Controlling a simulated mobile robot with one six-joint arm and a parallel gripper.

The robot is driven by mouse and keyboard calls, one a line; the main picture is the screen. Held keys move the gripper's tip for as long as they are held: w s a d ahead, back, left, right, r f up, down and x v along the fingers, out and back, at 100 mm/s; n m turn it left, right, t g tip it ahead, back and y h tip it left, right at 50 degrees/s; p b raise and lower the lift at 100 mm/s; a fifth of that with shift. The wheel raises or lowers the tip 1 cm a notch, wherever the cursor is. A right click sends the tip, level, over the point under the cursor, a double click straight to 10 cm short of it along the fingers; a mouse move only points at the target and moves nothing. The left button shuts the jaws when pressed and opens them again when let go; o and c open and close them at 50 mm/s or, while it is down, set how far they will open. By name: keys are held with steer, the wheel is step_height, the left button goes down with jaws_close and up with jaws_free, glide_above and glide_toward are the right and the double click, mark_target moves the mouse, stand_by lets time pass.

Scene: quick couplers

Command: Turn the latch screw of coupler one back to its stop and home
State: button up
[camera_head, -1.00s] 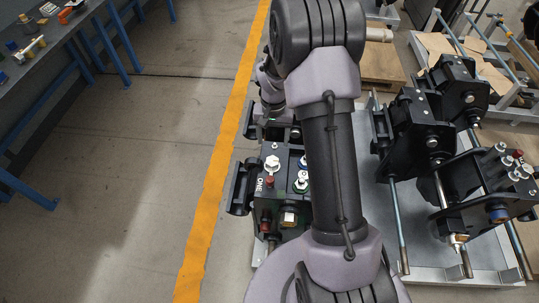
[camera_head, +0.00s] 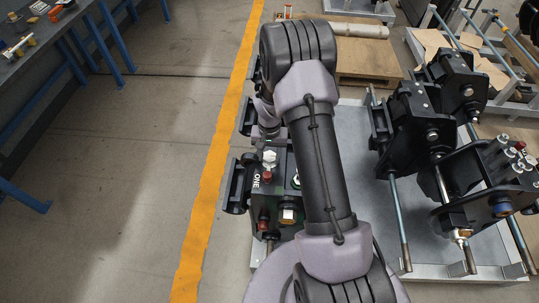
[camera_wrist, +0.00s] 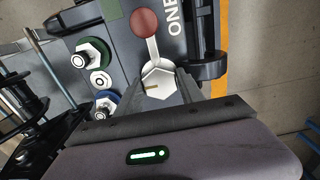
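Coupler one (camera_head: 283,215) is a dark block marked ONE, left of my arm in the head view. Its latch screw (camera_head: 269,157) has a pale hex head with a red-tipped pointer (camera_head: 267,177) beside it. In the wrist view, the hex head (camera_wrist: 158,82) lies between and beyond the fingertips of my gripper (camera_wrist: 160,80), and the red tip (camera_wrist: 145,22) points away from my palm. The fingers are apart, with a visible gap. Contact with the hex cannot be made out.
Fittings with a green ring (camera_wrist: 92,53) and a blue ring (camera_wrist: 107,101) sit beside the screw. More black couplers (camera_head: 415,130) stand on the grey plate (camera_head: 365,215) at right. A workbench (camera_head: 60,40) is at upper left. The floor left of the yellow line (camera_head: 205,205) is clear.

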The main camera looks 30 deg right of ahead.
mark_target(270, 156)
steer(key=c, duration=0.8)
steer(key=n, duration=0.3)
steer(key=shift+n, duration=0.3)
steer(key=o, duration=1.3)
steer(key=shift+o, duration=0.2)
step_height(270, 156, up, 18)
steer(key=p, duration=0.5)
steer(key=shift+f+p, duration=0.25)
steer(key=shift+p, duration=0.15)
